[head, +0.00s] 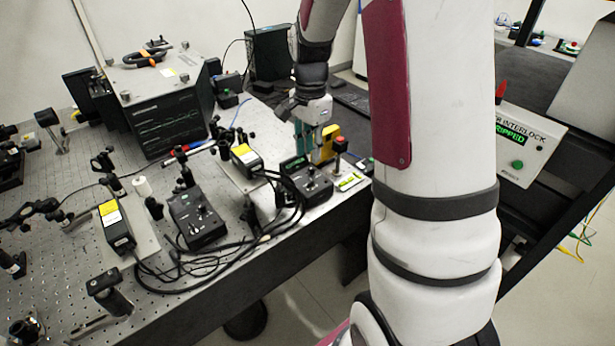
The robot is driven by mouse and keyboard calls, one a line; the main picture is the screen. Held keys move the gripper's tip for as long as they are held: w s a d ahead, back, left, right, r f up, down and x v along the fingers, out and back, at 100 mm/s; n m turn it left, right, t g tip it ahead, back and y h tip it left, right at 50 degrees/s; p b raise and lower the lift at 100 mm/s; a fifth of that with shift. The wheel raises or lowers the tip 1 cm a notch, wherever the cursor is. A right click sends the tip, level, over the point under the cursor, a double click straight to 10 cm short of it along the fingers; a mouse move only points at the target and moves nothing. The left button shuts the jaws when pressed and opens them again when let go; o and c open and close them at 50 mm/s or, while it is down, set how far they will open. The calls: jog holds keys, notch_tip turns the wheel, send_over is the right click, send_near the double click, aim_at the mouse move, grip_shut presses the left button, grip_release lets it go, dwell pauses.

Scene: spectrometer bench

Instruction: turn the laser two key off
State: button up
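Two black laser control boxes stand on the optical table. One control box (197,219) is in the middle, with knobs on top. The other control box (312,183) is further right, near the table's right edge, with a small green display at its back. I cannot read which one is laser two, and the key positions are too small to tell. My gripper (306,148) points down with teal fingers, just behind the right box. It appears above or behind that box; contact is not clear. My arm hides part of the area to the right.
Two laser heads with yellow labels, one left (117,226) and one near the middle (246,158), have black cables looping near the boxes. An interlock panel (518,148) reads "TRIPPED" at right.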

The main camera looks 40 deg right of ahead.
aim_at(310, 182)
notch_tip(310, 182, down, 10)
jog(key=shift+r+p, duration=0.15)
jog(key=shift+p, duration=0.3)
grip_shut()
